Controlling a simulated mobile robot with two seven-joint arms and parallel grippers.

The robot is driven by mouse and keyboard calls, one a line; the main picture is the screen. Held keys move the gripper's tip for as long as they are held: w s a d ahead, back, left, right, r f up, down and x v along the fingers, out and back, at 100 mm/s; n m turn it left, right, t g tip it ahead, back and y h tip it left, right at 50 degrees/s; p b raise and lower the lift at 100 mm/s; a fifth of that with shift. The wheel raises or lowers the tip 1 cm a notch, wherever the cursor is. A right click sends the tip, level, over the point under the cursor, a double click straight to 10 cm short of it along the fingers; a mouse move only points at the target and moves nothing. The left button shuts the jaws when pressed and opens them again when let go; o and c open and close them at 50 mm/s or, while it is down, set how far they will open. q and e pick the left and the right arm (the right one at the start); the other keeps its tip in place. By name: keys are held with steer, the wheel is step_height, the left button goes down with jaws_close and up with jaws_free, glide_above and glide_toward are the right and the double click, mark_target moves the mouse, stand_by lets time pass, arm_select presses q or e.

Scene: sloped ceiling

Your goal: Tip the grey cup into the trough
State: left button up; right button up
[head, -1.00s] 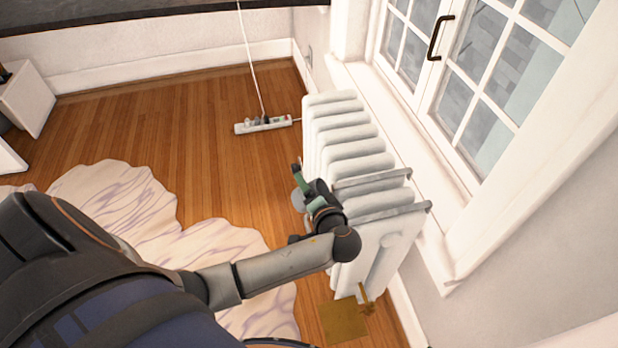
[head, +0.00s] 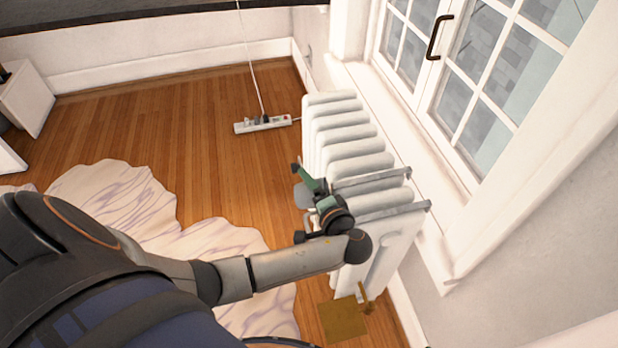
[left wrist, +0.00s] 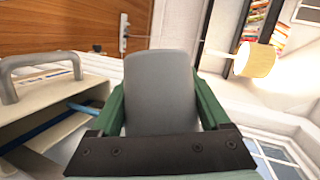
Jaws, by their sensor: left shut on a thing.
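The grey cup (left wrist: 160,85) sits between the green fingers of my left gripper (left wrist: 161,105) in the left wrist view. The fingers are shut on its sides. In the head view, my left gripper (head: 311,186) is at the left side of the white radiator, and a grey part of the cup (head: 302,197) shows beside it, mostly hidden. Two grey metal bars (head: 372,180) cross the radiator top just right of the gripper. A pale, box-like thing with a grey handle (left wrist: 40,72) is left of the cup in the wrist view; I cannot tell whether it is the trough.
The white radiator (head: 345,140) stands below the window (head: 480,70). A power strip (head: 262,124) with a cord lies on the wood floor. A pale rug (head: 120,205) is at left. A brass-coloured plate (head: 342,322) lies near the radiator's near end.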

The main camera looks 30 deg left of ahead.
mark_target(317, 181)
arm_select(q)
steer(key=shift+d+r+m+p, duration=0.1)
steer(key=shift+r+m+p, duration=0.2)
steer(key=shift+m, duration=0.2)
arm_select(e)
steer(key=shift+s+d+f, duration=0.1)
steer(key=shift+s+d, duration=0.2)
arm_select(q)
steer(key=shift+w+d+r+m+y+p, duration=0.2)
steer(key=shift+r+m+y+p, duration=0.15)
steer(key=shift+m+y, duration=0.4)
arm_select(e)
steer(key=shift+w+d+r, duration=0.15)
steer(key=shift+d+r, duration=0.05)
steer(key=shift+r, duration=0.15)
arm_select(q)
steer(key=shift+w+d+r+m+y, duration=0.15)
steer(key=shift+d+r+m+y, duration=0.15)
steer(key=shift+m+y, duration=0.35)
steer(key=shift+w+d+r+m+y, duration=0.2)
steer(key=shift+r+m+y, duration=0.2)
steer(key=shift+m, duration=0.3)
stand_by(2.6)
